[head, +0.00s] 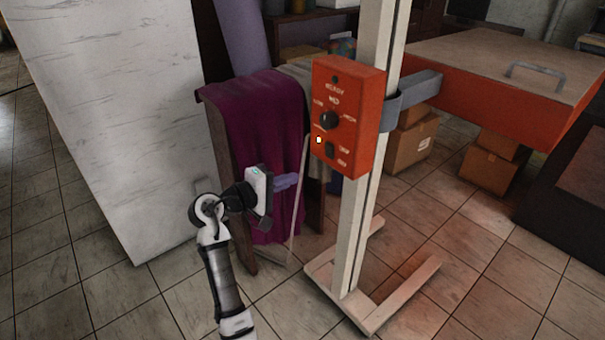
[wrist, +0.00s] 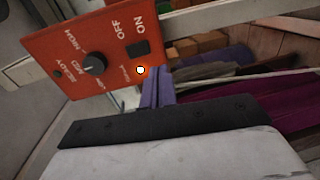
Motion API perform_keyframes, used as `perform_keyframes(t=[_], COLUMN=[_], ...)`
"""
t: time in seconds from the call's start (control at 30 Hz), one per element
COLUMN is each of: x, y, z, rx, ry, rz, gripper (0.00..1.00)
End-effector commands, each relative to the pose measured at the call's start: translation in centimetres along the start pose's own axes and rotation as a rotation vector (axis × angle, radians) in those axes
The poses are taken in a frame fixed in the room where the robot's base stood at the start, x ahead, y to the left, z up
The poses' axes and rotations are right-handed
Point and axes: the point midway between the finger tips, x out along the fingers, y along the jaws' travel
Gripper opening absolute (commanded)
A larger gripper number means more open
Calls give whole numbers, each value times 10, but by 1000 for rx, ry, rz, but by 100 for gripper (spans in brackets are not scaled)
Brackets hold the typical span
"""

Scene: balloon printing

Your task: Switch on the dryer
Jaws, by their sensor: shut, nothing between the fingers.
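The dryer's orange control box (head: 357,93) is fixed to an upright cream post (head: 350,225). It also shows tilted in the wrist view (wrist: 70,65). Its face has a round black knob (head: 328,120) and below it a small dark switch (head: 329,149). In the wrist view the switch (wrist: 143,48) sits by the OFF and ON lettering; its position is too small to tell. My gripper (head: 293,180) is shut and empty, with lavender fingers, left of and below the box in the head view. Its fingertips (wrist: 157,78) appear close below the switch in the wrist view, apparently apart from it.
A grey bracket (head: 415,90) joins the post to the dryer's wide orange head (head: 500,90) at right. A rack draped with magenta cloth (head: 262,120) stands behind my gripper. A white cabinet (head: 110,110) is at left. Cardboard boxes (head: 411,145) sit under the dryer head.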

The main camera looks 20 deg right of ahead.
Motion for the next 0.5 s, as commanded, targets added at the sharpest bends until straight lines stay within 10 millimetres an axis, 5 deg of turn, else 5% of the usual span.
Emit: perform_keyframes(t=[0.2, 0.5], x=[-29, -35], y=[-8, -8], z=[0, 0], rx=[0, 0], ry=[2, 1], rz=[0, 1], gripper=[0, 0])
